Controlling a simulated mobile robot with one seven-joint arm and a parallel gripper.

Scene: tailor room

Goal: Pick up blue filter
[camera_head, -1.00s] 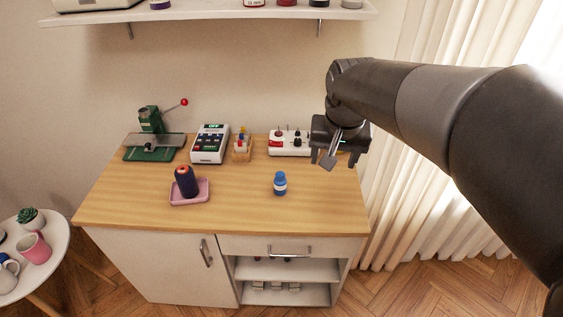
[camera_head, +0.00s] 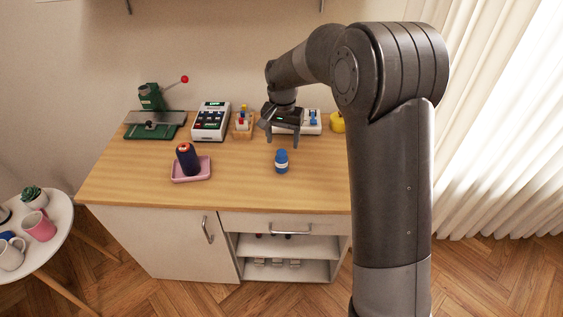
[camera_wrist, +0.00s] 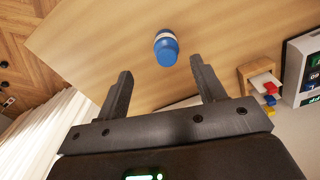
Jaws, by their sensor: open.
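The blue filter (camera_head: 281,162) looks like a small blue bottle with a pale band, standing upright on the right half of the wooden table. In the wrist view the filter (camera_wrist: 166,48) shows beyond the fingertips, between their lines and nearer the right finger. My gripper (camera_head: 282,139) is above the table, just behind and above the filter in the head view. Its two fingers are spread and empty, and in the wrist view the gap (camera_wrist: 160,72) between them is clear. I see no contact with the filter.
A pink tray (camera_head: 177,178) with a dark spool (camera_head: 187,159) stands left of the filter. Along the back are a green press (camera_head: 152,120), a white control box (camera_head: 211,121), a wooden holder (camera_head: 243,130) and a white device (camera_head: 311,121). The table around the filter is clear.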

